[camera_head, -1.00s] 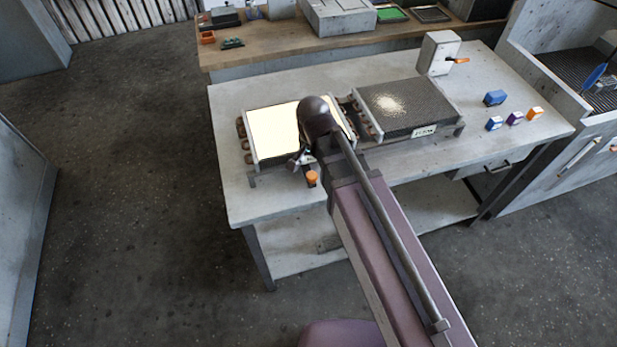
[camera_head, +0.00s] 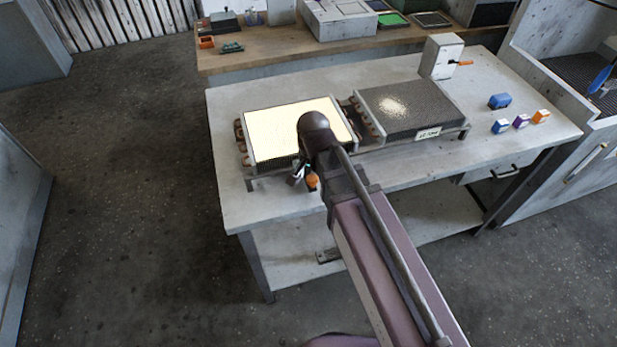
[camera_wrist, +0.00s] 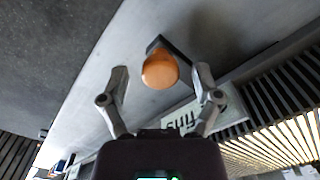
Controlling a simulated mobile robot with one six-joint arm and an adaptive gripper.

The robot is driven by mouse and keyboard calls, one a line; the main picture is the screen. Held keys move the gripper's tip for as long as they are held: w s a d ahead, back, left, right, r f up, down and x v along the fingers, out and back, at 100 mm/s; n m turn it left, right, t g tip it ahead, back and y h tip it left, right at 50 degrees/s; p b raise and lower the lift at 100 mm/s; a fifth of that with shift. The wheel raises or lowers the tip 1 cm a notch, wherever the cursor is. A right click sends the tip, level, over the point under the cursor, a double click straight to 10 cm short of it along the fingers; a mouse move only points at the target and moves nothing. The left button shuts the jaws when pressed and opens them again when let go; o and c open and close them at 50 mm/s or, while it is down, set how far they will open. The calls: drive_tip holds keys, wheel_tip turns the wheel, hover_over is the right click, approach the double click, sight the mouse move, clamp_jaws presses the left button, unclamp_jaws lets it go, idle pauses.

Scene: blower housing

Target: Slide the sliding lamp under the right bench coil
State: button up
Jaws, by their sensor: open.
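The left bench coil (camera_head: 290,120) glows bright pale yellow across its top in the head view. The right bench coil (camera_head: 425,105) is dark, with one small pale patch of light. An orange knob (camera_head: 312,181), seemingly the sliding lamp's handle, stands at the front of the left coil. The lamp's body is hidden. My gripper (camera_head: 303,178) is open at the knob. In the wrist view the round orange knob (camera_wrist: 159,70) lies between the two spread fingers of my gripper (camera_wrist: 161,72), with gaps visible on both sides.
A grey box with an orange lever (camera_head: 440,57) stands behind the right coil. Several small blue, purple and orange blocks (camera_head: 520,121) lie at the bench's right. My arm covers part of the bench's front edge. The bench top (camera_head: 232,190) is bare at front left.

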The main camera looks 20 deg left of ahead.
clamp_jaws()
drive_tip(key=shift+a, duration=0.3)
drive_tip(key=shift+d+r, duration=0.1)
drive_tip(key=shift+d, duration=0.25)
